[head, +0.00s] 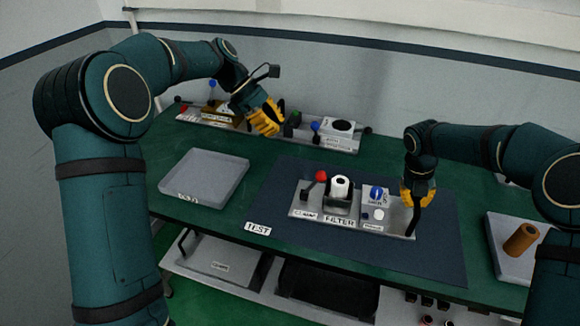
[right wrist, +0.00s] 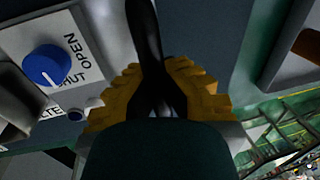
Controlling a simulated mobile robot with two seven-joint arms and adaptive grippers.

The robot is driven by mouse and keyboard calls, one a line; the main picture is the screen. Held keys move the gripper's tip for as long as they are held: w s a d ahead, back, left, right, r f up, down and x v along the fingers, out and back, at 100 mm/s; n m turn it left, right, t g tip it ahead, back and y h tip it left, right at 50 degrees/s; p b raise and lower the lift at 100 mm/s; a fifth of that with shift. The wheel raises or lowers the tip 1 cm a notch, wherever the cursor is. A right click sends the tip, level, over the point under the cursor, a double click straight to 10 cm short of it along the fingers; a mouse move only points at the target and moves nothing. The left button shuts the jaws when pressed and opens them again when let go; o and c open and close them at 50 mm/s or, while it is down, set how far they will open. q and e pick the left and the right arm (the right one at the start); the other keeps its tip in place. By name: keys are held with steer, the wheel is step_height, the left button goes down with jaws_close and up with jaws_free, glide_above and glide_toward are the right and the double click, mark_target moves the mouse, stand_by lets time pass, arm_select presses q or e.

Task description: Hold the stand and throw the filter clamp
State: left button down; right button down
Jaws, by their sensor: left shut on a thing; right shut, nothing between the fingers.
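The test stand (head: 297,212) is a grey plate on the dark blue mat. It carries a red-knobbed clamp lever (head: 321,176), a white filter cylinder (head: 340,187) in a dark holder, and a blue OPEN/SHUT knob (head: 376,192), also in the right wrist view (right wrist: 46,65). My right gripper (head: 417,195) is shut at the stand's right end, by a black upright bar (head: 414,222). In the right wrist view a black bar (right wrist: 146,35) runs up from its yellow fingers. My left gripper (head: 266,119) is shut at the back fixtures, away from the clamp; what it holds is mostly hidden.
An empty grey tray (head: 205,178) lies on the left of the green table. Fixtures with a blue-knobbed lever (head: 315,127) stand at the back. A tray with a brown cylinder (head: 521,240) is at the right. A lower shelf (head: 222,262) holds further plates.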

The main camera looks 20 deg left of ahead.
steer(key=c, duration=1.1)
jaws_free()
steer(key=shift+o, duration=0.2)
steer(key=shift+r, duration=0.1)
